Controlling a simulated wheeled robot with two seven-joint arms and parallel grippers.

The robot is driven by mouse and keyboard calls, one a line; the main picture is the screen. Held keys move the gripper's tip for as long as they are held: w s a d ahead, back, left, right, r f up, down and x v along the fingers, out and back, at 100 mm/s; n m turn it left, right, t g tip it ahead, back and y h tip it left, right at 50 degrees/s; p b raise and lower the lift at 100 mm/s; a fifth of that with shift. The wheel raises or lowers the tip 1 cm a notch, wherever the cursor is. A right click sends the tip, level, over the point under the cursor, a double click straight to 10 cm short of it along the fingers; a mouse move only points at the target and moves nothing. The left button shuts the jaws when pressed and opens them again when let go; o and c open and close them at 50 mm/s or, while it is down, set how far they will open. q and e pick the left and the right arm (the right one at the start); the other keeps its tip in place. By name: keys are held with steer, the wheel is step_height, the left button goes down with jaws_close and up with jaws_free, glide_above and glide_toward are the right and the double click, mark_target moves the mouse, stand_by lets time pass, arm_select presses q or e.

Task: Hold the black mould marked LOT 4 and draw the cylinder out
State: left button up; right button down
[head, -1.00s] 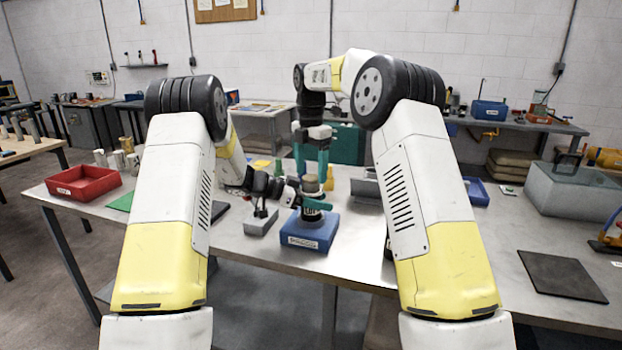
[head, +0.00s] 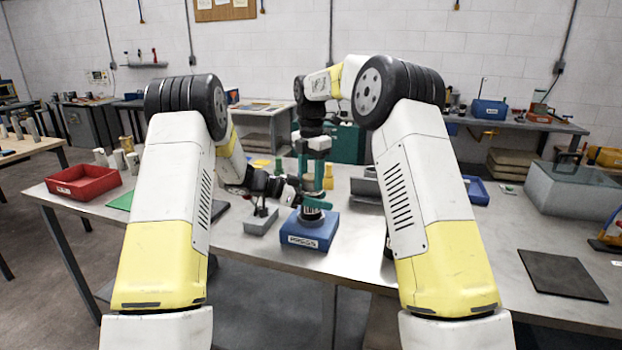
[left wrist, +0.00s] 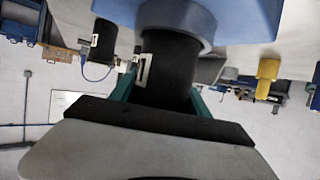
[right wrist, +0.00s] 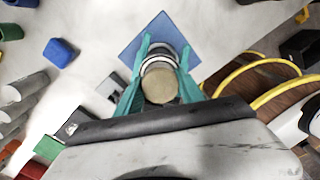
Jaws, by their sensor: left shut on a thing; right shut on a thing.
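The black mould (left wrist: 168,70) stands upright on a blue block (head: 308,238). My left gripper (head: 313,202) comes in from the side and is shut around it. The left wrist view shows the mould between its teal fingers, with a small label plate whose marking I cannot read. My right gripper (head: 317,178) points down from above the mould. In the right wrist view its teal fingers close on both sides of the cylinder (right wrist: 160,86), whose round tan top shows. In the head view the fingers hide the cylinder, and I cannot tell how deep it sits.
A small grey block (head: 261,220) stands just left of the blue block. A red bin (head: 83,183) is at the table's left. A yellow object (head: 328,178) stands behind the right gripper. A dark mat (head: 561,275) lies at the right. The table front beside the block is clear.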

steer(key=shift+r, duration=0.15)
steer(key=shift+r, duration=1.4)
steer(key=shift+r, duration=0.15)
steer(key=shift+r, duration=1.35)
steer(key=shift+r, duration=0.15)
steer(key=shift+r, duration=1.35)
steer(key=shift+r, duration=0.15)
steer(key=shift+r, duration=1.35)
